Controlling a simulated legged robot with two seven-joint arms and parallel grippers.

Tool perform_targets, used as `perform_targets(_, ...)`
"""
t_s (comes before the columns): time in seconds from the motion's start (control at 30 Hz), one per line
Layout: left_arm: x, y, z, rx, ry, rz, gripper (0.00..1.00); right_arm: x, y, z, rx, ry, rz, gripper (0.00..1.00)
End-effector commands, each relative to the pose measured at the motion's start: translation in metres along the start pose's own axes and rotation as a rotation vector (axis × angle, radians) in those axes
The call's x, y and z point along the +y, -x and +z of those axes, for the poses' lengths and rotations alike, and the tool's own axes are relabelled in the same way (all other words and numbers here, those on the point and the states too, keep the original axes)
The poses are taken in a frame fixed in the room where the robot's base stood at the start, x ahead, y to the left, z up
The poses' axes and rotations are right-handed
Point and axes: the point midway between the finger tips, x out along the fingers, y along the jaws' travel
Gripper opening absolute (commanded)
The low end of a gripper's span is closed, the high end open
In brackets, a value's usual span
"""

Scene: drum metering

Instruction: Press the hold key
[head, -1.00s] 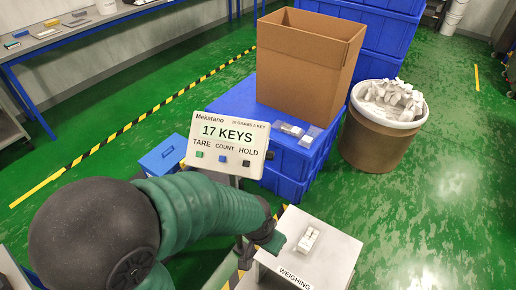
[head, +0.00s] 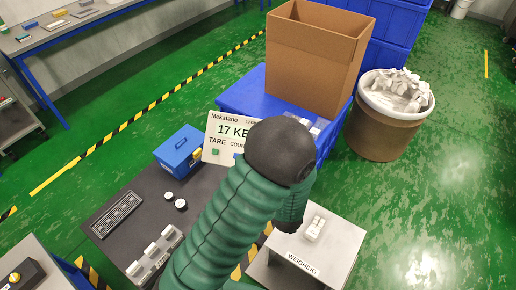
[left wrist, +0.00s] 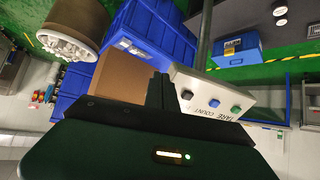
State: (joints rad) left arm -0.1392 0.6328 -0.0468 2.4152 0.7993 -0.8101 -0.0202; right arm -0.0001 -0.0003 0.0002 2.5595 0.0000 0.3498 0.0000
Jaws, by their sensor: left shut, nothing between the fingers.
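The weighing indicator (head: 216,133) faces me in the head view, reading "17 KE…" before my left arm covers its right part. The green tare key (head: 215,152) shows there; the hold key is hidden. In the left wrist view the panel (left wrist: 205,88) is upside down, with the dark hold key (left wrist: 187,95), blue count key (left wrist: 214,103) and green tare key (left wrist: 236,109). My left gripper (left wrist: 160,90) is shut and empty, with its fingers beside the hold-key end of the panel. I cannot tell whether they touch. My right gripper is not in view.
The weighing platform (head: 340,240) carries white pieces (head: 315,228). A blue box (head: 180,148) stands left of the indicator. Behind are a cardboard box (head: 310,60), a blue crate (head: 240,95) and a brown bin (head: 385,130) of white pieces.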

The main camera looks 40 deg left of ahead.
Motion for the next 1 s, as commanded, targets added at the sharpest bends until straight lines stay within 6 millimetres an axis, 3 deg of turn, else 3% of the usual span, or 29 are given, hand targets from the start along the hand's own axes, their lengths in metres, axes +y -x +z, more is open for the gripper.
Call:
perform_targets(0.03, -0.024, 0.006, -0.022, 0.100, 0.003, -0.103, 0.00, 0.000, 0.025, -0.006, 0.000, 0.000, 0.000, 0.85)
perform_targets(0.1, -0.054, 0.013, -0.041, 0.241, -0.004, -0.226, 0.00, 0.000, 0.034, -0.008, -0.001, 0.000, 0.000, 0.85)
perform_targets(0.2, -0.081, 0.027, -0.057, 0.380, -0.033, -0.344, 0.00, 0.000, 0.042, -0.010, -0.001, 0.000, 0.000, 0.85)
perform_targets(0.3, -0.093, 0.035, -0.065, 0.449, -0.052, -0.401, 0.00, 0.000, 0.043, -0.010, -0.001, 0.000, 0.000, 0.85)
perform_targets(0.73, -0.095, 0.029, -0.064, 0.463, -0.054, -0.412, 0.00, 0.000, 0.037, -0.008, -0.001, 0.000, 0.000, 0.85)
perform_targets(1.0, -0.091, -0.006, -0.057, 0.463, -0.051, -0.412, 0.00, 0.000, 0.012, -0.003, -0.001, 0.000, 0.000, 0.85)
